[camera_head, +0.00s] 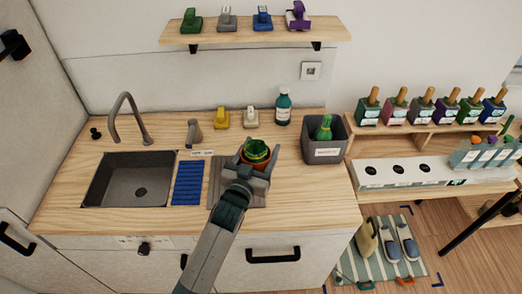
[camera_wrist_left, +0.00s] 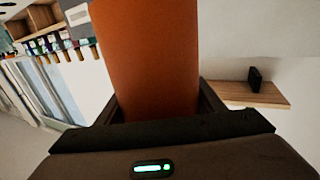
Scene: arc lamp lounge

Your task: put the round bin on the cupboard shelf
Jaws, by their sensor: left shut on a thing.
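My left gripper (camera_head: 254,168) is shut on an orange round container (camera_head: 257,154) with green at its top, over the grey mat on the counter. In the left wrist view the container is a smooth orange cylinder (camera_wrist_left: 148,60) between the two fingers. I cannot tell for sure that it is the round bin. A grey square bin (camera_head: 325,150) with a label and a green bottle in it stands right of the gripper. No cupboard shelf can be made out for certain; a wooden wall shelf (camera_head: 255,36) hangs above the counter. My right gripper is not in view.
The sink (camera_head: 128,180) with its tap (camera_head: 128,115) and a blue drying mat (camera_head: 187,182) lie left of the gripper. A dark green bottle (camera_head: 283,108) and yellow and cream items stand behind it.

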